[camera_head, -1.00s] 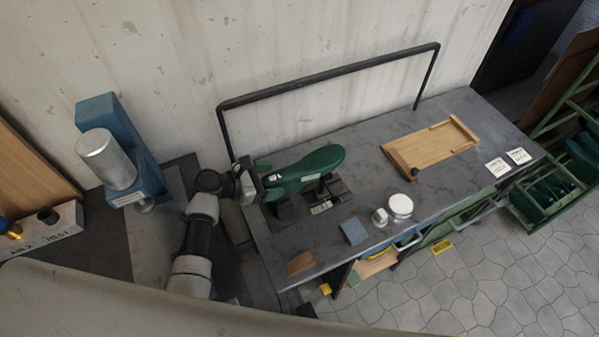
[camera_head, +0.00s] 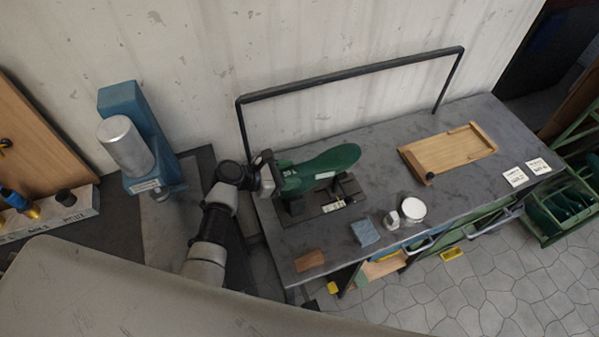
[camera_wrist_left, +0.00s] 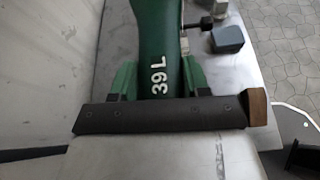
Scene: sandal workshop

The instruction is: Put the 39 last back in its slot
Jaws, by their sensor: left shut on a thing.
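The green 39 last (camera_head: 335,160) lies lengthwise over a black stand (camera_head: 328,208) on the grey bench, toe end pointing right. In the left wrist view the last (camera_wrist_left: 160,45) shows white "39 L" lettering. My left gripper (camera_head: 283,178) is shut on its left end; in the wrist view the green fingers (camera_wrist_left: 158,78) sit on either side of it. I cannot tell whether the last still touches the stand. A green rack (camera_head: 543,222) with dark green lasts stands on the floor at the right; its slots are too small to read. My right gripper is not in view.
A black rail (camera_head: 350,77) runs along the bench's back. A blue machine (camera_head: 128,105) stands left.

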